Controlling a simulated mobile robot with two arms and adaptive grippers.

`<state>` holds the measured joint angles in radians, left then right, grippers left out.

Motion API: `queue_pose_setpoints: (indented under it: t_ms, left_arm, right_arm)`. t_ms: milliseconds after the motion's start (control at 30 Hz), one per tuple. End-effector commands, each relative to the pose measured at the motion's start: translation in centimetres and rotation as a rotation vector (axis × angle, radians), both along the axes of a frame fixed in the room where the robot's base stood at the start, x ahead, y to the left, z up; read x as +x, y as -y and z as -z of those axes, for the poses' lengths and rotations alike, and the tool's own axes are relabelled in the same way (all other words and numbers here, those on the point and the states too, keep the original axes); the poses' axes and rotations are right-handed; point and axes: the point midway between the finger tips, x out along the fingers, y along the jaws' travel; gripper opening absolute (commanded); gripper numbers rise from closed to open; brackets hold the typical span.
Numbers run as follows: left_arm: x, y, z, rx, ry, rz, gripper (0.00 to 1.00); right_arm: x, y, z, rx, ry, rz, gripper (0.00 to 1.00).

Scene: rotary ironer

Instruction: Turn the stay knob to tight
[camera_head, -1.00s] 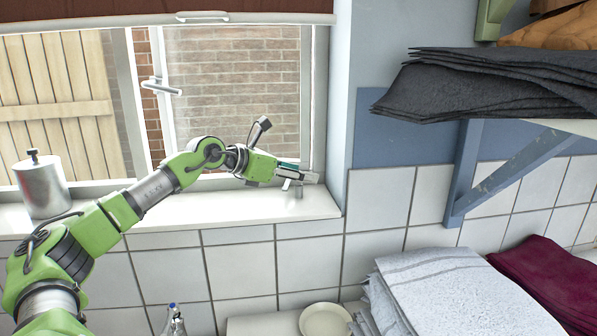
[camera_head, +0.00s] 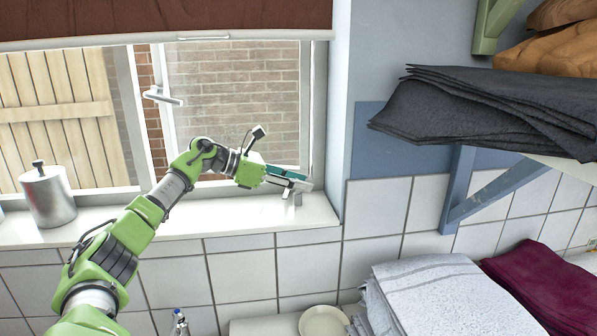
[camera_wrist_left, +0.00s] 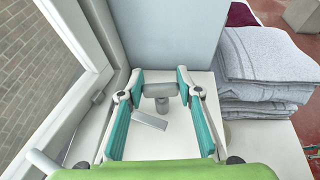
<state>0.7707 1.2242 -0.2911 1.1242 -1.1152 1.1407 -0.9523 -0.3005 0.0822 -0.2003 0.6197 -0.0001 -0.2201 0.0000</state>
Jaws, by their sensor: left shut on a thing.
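The stay knob (camera_wrist_left: 160,90) is a grey, bar-shaped knob on a short post at the window sill's right end. A flat grey piece (camera_wrist_left: 150,121) lies beside its post. My left gripper (camera_wrist_left: 160,78) has its teal-padded fingers on either side of the knob, shut on its ends. In the head view my left gripper (camera_head: 298,181) is low at the window's right corner, over the sill, and its fingers hide most of the knob. Any tight or loose marking is too small to tell. My right gripper is not in view.
The window frame (camera_head: 305,100) is close on the left of the gripper. A metal canister (camera_head: 47,197) stands on the sill (camera_head: 225,222). Dark folded cloths (camera_head: 480,105) overhang a shelf at right. Grey towels (camera_head: 440,295) and a plate (camera_head: 324,322) lie below.

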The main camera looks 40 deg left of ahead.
Motion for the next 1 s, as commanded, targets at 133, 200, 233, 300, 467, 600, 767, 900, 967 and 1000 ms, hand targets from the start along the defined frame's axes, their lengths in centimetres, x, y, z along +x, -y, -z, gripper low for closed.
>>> queue_pose_setpoints:
  t_ms: [133,200,233,300,467,600,767,900,967,1000]
  left_arm:
    - [0.03,-0.03,-0.34,-0.001,0.005,0.044,0.11]
    - [0.0,0.03,-0.17,0.0,0.006,0.054,0.11]
    - [-0.01,0.05,-0.11,0.0,0.006,0.057,0.11]
    - [-0.01,0.06,-0.02,0.001,0.007,0.058,0.11]
    - [-0.02,0.07,-0.01,0.001,0.006,0.057,0.11]
    - [-0.03,0.07,-0.03,0.001,0.006,0.057,0.5]
    - [-0.03,0.08,-0.04,0.001,0.006,0.057,0.5]
    - [-0.07,0.06,-0.07,0.001,0.006,0.057,0.5]
    - [-0.25,-0.11,-0.15,0.002,0.005,0.056,0.5]
    - [-0.5,-0.32,-0.27,0.003,0.005,0.055,0.5]
  right_arm:
    - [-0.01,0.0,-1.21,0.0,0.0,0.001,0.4]
    - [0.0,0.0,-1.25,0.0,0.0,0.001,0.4]
    - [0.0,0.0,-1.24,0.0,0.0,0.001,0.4]
    - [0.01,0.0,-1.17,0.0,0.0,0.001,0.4]
    - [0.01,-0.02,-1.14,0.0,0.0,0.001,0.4]
    - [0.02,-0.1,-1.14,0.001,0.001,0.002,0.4]
    - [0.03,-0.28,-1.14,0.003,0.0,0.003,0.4]
    - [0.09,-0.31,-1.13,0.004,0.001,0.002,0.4]
    - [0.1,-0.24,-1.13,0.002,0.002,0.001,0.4]
    - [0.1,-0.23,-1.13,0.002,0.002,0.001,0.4]
